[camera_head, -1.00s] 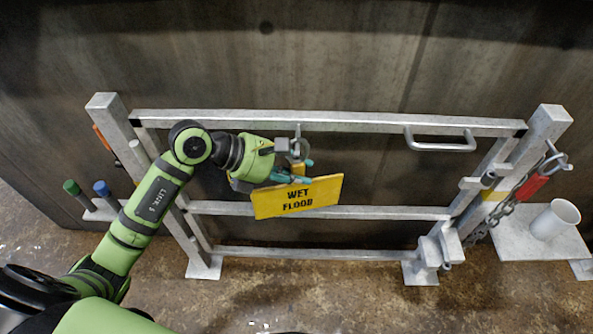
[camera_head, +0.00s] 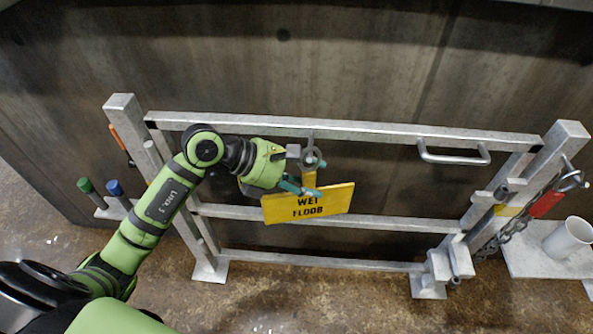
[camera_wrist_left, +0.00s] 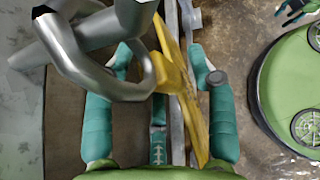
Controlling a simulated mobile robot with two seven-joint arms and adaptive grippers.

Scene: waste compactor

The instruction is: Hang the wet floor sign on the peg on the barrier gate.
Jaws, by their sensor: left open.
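The yellow wet floor sign (camera_head: 308,203) hangs slightly tilted in front of the barrier gate (camera_head: 345,131), below its top rail. A grey metal ring (camera_head: 310,158) is above it, close under the peg (camera_head: 310,139); whether the ring rests on the peg is unclear. My left gripper (camera_head: 311,177) is open at the sign's upper part. In the left wrist view its teal fingers (camera_wrist_left: 160,105) stand apart on either side of the yellow sign (camera_wrist_left: 180,85), with grey metal loops (camera_wrist_left: 110,50) above. My right gripper (camera_wrist_left: 295,10) shows only partly at the top right corner of that view.
A handle (camera_head: 453,153) is on the top rail to the right. Green and blue handled tools (camera_head: 100,187) stand left, near my arm.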

